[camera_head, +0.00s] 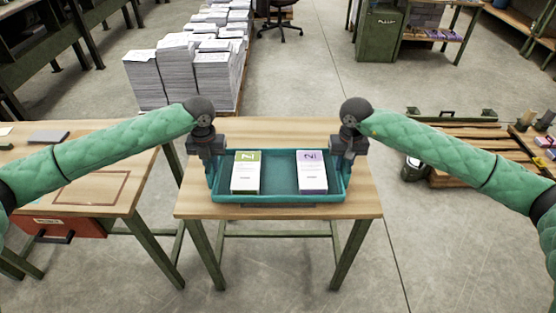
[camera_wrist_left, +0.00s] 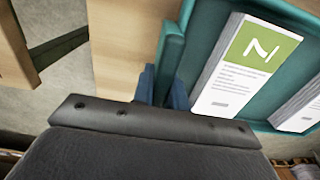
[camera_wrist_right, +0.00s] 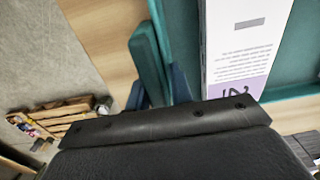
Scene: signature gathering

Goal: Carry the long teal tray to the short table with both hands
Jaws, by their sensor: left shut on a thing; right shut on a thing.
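The long teal tray (camera_head: 278,198) is at the short wooden table (camera_head: 240,128), level, above or on its top; I cannot tell whether it touches. In it lie a stack with a green-topped sheet (camera_head: 246,172) on the left and a stack with a purple-topped sheet (camera_head: 312,172) on the right. My left gripper (camera_head: 212,165) is shut on the tray's left end, and the tray wall (camera_wrist_left: 172,50) shows between its fingers in the left wrist view. My right gripper (camera_head: 345,163) is shut on the right end, with the tray's wall (camera_wrist_right: 150,60) close in the right wrist view.
A longer wooden table (camera_head: 110,165) with a red drawer (camera_head: 62,227) stands at the left, with a gap before the short table. Tall paper stacks (camera_head: 190,65) stand behind. Wooden pallets (camera_head: 470,150) lie at the right. The floor in front is clear.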

